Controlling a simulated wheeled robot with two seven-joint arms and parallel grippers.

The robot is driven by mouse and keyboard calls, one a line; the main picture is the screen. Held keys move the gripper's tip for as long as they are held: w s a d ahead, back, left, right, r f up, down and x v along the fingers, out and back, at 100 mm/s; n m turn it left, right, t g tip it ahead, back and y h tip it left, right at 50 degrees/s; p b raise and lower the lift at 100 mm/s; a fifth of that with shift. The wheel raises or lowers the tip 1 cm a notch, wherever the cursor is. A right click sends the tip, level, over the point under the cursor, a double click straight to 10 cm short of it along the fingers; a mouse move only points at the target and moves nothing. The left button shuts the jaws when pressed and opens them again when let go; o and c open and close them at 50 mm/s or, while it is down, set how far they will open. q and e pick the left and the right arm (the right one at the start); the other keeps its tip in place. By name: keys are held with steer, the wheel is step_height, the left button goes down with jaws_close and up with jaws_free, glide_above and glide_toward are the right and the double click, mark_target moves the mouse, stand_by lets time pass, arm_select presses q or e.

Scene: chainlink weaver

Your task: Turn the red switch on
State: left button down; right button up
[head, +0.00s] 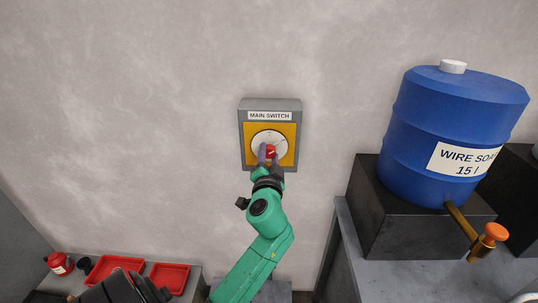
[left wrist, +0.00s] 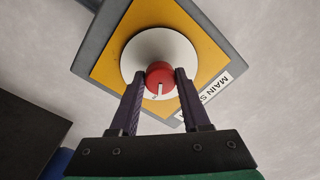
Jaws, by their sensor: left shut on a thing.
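The red switch (head: 271,152) is a round knob on a white disc (head: 262,139) in the middle of a yellow plate. The plate is on a grey wall box (head: 270,105) labelled "MAIN SWITCH". In the left wrist view the red knob (left wrist: 159,75) shows a white pointer line, and the box appears tilted. My left gripper (head: 267,156) is at the knob, with its dark fingers on either side of it; the left wrist view shows the fingertips (left wrist: 160,76) closed on the knob. The fingers partly hide the knob and disc in the head view.
A blue barrel (head: 410,125) with a white cap and a brass tap (head: 463,224) stands on a dark block at the right. Red trays (head: 170,277) and a small red container (head: 59,263) are on a low surface at lower left. The wall around the box is bare.

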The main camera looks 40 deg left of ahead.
arm_select(q)
steer(key=shift+m, duration=0.7)
steer(key=shift+c, duration=1.9)
jaws_free()
steer(key=shift+s+d+f, duration=0.15)
steer(key=shift+s+d, duration=0.1)
steer(key=shift+s, duration=0.05)
steer(key=b+v, duration=0.5)
steer(key=v, duration=0.8)
steer(key=shift+s+d, duration=0.2)
steer(key=shift+s, duration=0.15)
